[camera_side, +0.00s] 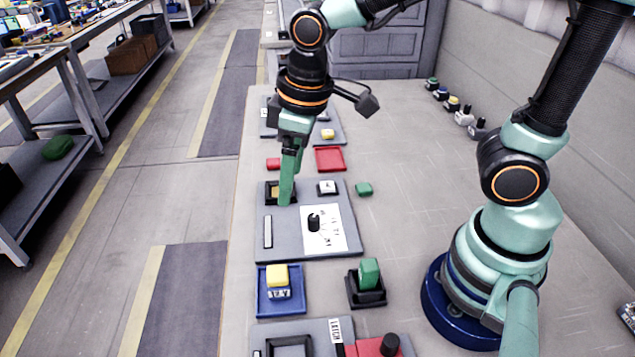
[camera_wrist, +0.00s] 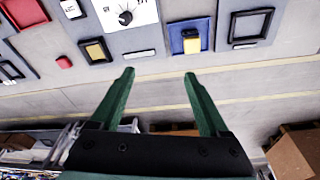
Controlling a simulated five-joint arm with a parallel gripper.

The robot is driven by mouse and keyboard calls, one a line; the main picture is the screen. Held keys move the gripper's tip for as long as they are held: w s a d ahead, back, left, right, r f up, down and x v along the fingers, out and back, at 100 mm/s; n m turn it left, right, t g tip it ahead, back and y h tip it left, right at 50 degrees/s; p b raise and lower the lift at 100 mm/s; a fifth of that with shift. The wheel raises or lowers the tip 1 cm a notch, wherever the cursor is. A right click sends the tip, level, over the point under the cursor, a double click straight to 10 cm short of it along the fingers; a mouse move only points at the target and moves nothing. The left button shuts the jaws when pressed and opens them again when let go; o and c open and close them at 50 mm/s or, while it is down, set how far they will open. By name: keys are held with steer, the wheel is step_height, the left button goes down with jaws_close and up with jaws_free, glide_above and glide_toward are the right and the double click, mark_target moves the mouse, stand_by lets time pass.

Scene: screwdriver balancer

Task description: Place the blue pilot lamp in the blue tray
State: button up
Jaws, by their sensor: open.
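The blue tray (camera_side: 263,306) is at the front of the bench in the side view, and it also shows in the wrist view (camera_wrist: 173,42). A yellow-topped block (camera_side: 277,276) with a marked front face stands in it. I cannot pick out a blue pilot lamp with certainty. My gripper (camera_side: 288,188) points down by a dark square holder (camera_side: 270,186) with something yellow inside. In the wrist view my gripper (camera_wrist: 159,76) is open, with nothing between its fingers. The holder (camera_wrist: 95,51) lies off to the left there. Contact between fingers and holder cannot be told.
A grey panel (camera_side: 285,240) with a black knob (camera_side: 314,223) lies under my gripper. A green block (camera_side: 369,272) sits in a black holder to the right. A red tray (camera_side: 330,159) lies behind. Several small lamp-like parts (camera_side: 453,103) stand along the wall. The bench's right middle is clear.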

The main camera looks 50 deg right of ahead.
steer(key=s+d+r+m+t, duration=0.1)
steer(key=d+r+m+t, duration=0.2)
steer(key=d, duration=0.8)
step_height(320, 180, up, 3)
steer(key=m, duration=0.2)
steer(key=shift+s+d+m+t+h, duration=0.25)
steer(key=shift+d+m+t+h, duration=0.15)
